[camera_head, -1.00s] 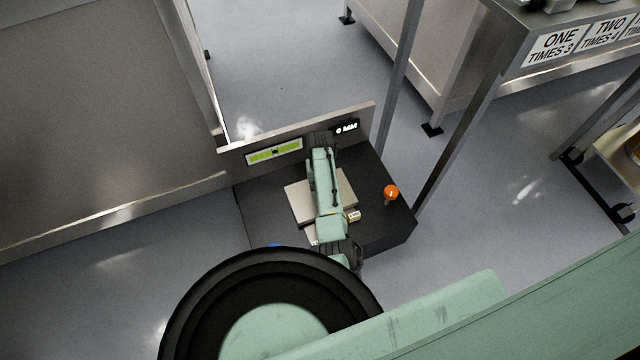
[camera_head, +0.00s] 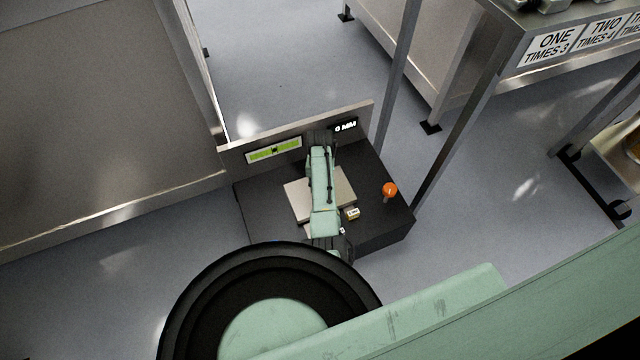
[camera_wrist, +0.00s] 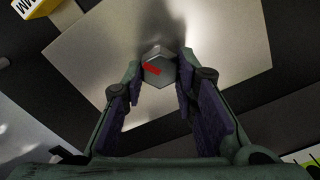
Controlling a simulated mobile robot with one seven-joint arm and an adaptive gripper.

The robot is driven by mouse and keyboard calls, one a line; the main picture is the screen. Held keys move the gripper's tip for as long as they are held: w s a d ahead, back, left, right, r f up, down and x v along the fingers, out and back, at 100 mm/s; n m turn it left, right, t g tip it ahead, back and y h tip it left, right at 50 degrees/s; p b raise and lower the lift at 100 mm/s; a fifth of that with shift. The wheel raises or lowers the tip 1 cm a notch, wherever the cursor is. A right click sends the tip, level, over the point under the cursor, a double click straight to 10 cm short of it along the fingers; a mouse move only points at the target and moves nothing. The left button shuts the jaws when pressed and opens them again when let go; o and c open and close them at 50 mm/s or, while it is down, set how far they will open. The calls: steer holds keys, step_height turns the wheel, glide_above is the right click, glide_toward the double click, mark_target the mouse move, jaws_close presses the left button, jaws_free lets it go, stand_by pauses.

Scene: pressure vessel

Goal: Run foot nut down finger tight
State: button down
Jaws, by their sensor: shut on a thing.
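The foot nut (camera_wrist: 158,66) is a grey hexagonal piece with a red mark on its top, seen in the wrist view over a pale square plate (camera_wrist: 225,60). My gripper (camera_wrist: 159,72) has one fingertip at each side of the nut and is shut on it. What lies under the nut is hidden. In the head view the pale plate (camera_head: 296,200) sits on a dark base, and my arm covers the nut and fingertips.
A dark base (camera_head: 385,225) carries an upright panel with a green display (camera_head: 274,150) and a "0 MM" readout (camera_head: 345,127). An orange knob (camera_head: 390,190) and a small yellow-and-white block (camera_head: 352,214) stand at the right. A metal post (camera_head: 455,140) rises close by.

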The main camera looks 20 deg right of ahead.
steer(key=c, duration=1.3)
jaws_free()
step_height(320, 180, up, 12)
steer(key=shift+r, duration=0.1)
